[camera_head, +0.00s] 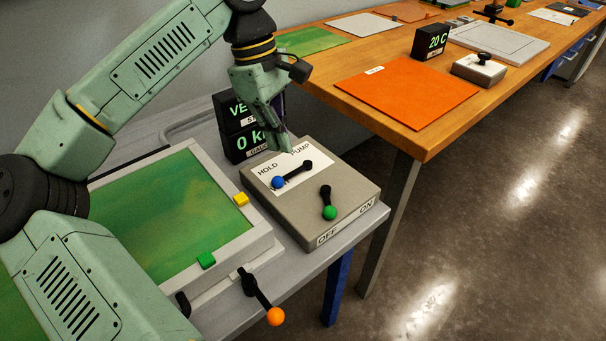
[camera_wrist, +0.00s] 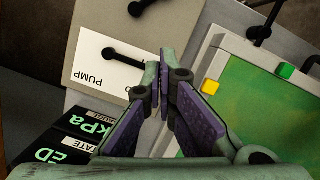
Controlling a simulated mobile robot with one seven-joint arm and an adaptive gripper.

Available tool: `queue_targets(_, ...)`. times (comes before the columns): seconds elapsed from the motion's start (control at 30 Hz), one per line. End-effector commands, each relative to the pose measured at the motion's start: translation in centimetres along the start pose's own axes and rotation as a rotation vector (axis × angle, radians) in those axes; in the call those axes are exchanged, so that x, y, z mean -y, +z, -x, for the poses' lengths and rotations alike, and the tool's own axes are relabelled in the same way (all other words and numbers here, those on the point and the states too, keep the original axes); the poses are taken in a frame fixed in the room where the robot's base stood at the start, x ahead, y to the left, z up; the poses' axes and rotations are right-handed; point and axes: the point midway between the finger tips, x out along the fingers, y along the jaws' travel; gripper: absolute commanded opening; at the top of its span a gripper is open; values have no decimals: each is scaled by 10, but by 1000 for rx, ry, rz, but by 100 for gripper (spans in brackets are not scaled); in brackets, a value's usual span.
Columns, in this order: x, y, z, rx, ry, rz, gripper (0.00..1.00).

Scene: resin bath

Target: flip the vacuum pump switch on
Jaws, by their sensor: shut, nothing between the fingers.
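A grey control box (camera_head: 350,207) stands on the grey bench. Its front edge reads OFF on the left and ON on the right. A green-knobbed lever (camera_head: 329,212) on its top points toward that edge, between the two words. A blue-knobbed lever (camera_head: 278,182) lies across a white plate (camera_head: 265,181) marked HOLD and PUMP, its knob toward the left. My gripper (camera_head: 286,146) is shut and empty above the back of the box, near the word PUMP. In the wrist view my gripper (camera_wrist: 166,58) partly covers the box (camera_wrist: 85,12) and plate (camera_wrist: 88,62); both knobs are hidden or out of frame.
Left of the box is a framed tray (camera_head: 255,241) with a green surface, yellow and green blocks and an orange-knobbed lever (camera_head: 262,295). Two dark displays (camera_head: 240,145) stand behind the box; the lower reads 0 k, partly hidden. A wooden table (camera_head: 440,130) stands at right.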

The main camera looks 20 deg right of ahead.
Motion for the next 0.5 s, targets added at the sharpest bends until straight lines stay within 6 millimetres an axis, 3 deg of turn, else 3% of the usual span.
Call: queue_targets(0.5, 0, 0, -9, 1, -2, 0, 0)
